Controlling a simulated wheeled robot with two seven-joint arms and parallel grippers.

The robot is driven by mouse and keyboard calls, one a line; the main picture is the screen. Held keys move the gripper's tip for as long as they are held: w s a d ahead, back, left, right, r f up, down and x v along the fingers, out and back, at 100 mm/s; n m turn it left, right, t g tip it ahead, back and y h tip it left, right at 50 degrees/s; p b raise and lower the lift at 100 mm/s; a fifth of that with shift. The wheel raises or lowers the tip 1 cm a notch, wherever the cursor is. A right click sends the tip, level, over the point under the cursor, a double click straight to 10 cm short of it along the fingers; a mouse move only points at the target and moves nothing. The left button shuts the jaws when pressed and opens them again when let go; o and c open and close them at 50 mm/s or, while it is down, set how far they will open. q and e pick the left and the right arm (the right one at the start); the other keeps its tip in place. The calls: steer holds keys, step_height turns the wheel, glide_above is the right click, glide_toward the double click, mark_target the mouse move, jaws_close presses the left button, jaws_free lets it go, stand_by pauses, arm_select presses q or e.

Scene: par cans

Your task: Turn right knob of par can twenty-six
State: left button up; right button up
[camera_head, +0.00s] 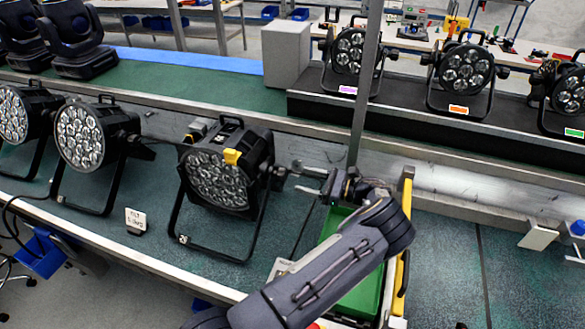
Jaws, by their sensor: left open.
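The nearest par can (218,182) is black, with a round face of many clear lenses and a yellow tag on its rim. It stands upright in its U-shaped floor bracket on the dark green bench. I cannot read a number twenty-six on it. Its right knob (278,177) sticks out from the bracket's right side. My left gripper (298,177) is open and empty, its fingers pointing left towards this knob. The fingertips are just right of the knob, and I cannot tell whether they touch it. My right gripper is not in view.
More par cans stand to the left (82,138) and on the raised back shelf (465,78). A small sign (136,220) stands left of the near can. A green bin (362,297) with a yellow-handled frame (405,230) lies under and beside my left arm. A grey post (366,80) rises behind the gripper.

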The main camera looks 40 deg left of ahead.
mark_target(286, 176)
arm_select(q)
steer(key=p+x, duration=0.2)
steer(key=x, duration=0.5)
steer(key=shift+s+a+r+p, duration=0.1)
steer(key=shift+s+a+p, duration=0.2)
steer(key=shift+p, duration=0.1)
steer(key=c, duration=1)
